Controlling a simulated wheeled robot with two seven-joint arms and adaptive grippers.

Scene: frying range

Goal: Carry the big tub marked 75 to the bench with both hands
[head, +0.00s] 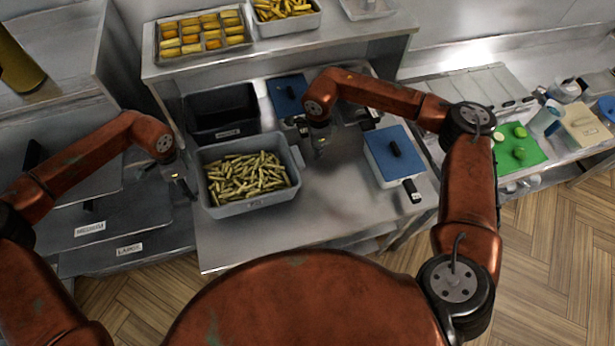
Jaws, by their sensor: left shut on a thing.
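The big grey tub (232,207), full of cut yellow-green sticks, is at the middle left of the steel counter, upright. A small mark on its front wall is too small to read surely. My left gripper (183,183) is at the tub's left side, shut on its left edge; the exact grip is hard to see. My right gripper (319,146) is just right of the tub's right handle (297,156), seemingly apart from it. Its fingers are small and dark, so I cannot tell how far they are open. The steel counter (300,225) is bare in front.
A black bin (222,112) stands behind the tub. Blue-lidded containers (393,155) are to the right. A shelf behind holds a compartment tray (203,32) and a fries tray (312,22). A green board (515,148) lies far right. Labelled surfaces (130,220) are at left.

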